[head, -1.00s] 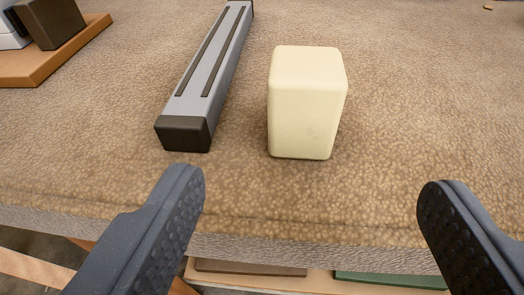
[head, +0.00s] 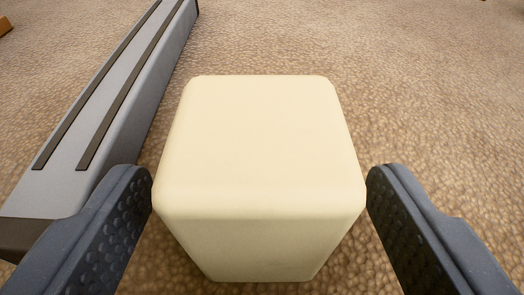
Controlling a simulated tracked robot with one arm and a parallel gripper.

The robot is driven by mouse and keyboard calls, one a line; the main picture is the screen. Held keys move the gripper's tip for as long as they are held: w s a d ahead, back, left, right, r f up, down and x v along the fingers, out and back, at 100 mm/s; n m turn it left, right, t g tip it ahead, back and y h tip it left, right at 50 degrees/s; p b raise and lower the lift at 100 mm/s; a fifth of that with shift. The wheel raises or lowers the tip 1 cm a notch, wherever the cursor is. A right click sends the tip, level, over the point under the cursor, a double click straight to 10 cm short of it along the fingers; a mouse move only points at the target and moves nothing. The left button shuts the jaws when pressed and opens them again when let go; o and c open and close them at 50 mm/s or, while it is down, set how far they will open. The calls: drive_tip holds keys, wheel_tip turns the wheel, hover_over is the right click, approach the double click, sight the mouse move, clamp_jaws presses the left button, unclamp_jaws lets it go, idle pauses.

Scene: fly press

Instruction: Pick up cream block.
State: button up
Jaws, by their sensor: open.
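The cream block (head: 260,145) stands upright on the brown mottled surface, large in the middle of the head view. It has rounded edges, and its top and near face show. My gripper (head: 260,180) is open, with one dark ridged finger on each side of the block. The fingertips are close beside its near upper edge. The left tip looks very near or touching in the picture; I cannot tell if there is contact.
A long grey bar (head: 105,95) with two dark strips and a dark end cap lies just left of the block, close to my left finger. The surface (head: 430,90) to the right and behind the block is clear. A brown edge of something shows at the far upper left.

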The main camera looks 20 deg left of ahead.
drive_tip(key=shift+x, duration=1.4)
drive_tip(key=c, duration=1.2)
